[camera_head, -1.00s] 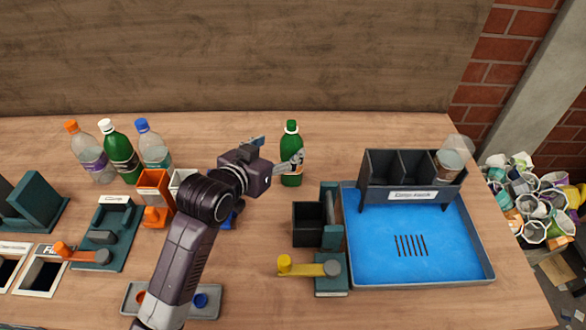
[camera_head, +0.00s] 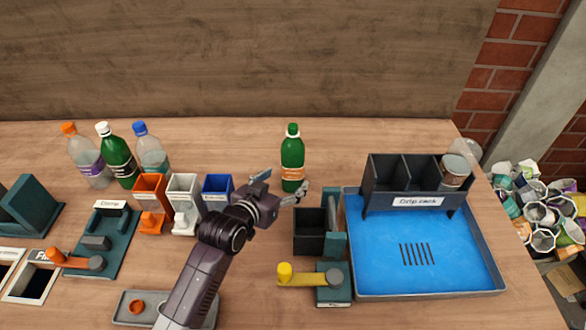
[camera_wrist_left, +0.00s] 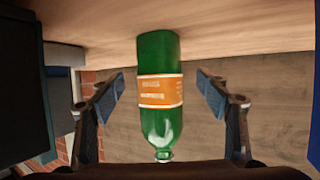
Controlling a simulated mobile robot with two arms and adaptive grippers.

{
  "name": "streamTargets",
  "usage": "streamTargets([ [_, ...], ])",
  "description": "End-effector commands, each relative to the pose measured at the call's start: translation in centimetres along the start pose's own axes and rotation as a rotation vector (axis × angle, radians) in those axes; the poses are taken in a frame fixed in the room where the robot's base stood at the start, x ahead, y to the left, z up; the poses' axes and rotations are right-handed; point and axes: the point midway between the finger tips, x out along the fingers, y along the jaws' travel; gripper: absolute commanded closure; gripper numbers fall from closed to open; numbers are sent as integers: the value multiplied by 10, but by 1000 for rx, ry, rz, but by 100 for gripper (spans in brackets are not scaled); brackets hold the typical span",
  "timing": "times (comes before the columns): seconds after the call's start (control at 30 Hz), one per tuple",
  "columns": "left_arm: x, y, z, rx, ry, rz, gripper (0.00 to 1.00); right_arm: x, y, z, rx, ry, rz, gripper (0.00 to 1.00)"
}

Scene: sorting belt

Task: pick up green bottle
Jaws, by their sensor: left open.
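A green bottle (camera_head: 292,158) with a green cap and an orange label stands upright on the table, left of the blue tray. My left gripper (camera_head: 283,184) is open just in front of it, with its fingers pointing towards the bottle's lower part. In the left wrist view the bottle (camera_wrist_left: 161,105) appears upside down between the two spread fingers (camera_wrist_left: 161,98), with a gap on each side. Nothing is held. Another green bottle (camera_head: 118,158), with a white cap, stands at the left between two clear bottles. My right gripper is not in view.
Orange, white and blue small bins (camera_head: 217,186) stand left of the gripper. A black box (camera_head: 309,232) and yellow-handled lever (camera_head: 305,280) are close on the right. The blue tray (camera_head: 420,275) holds a dark rack (camera_head: 415,190). The table behind the bottle is clear.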

Motion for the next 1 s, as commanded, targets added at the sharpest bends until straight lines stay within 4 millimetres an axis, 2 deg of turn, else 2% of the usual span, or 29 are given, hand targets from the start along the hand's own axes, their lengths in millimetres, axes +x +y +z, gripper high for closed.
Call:
streamTargets([
  [0.43,51,0,-1,0,0,0,31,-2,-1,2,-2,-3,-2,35],
  [0.8,57,0,0,1,0,0,31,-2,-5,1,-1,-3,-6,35],
  [1.0,57,0,0,1,0,0,53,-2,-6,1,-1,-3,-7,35],
])
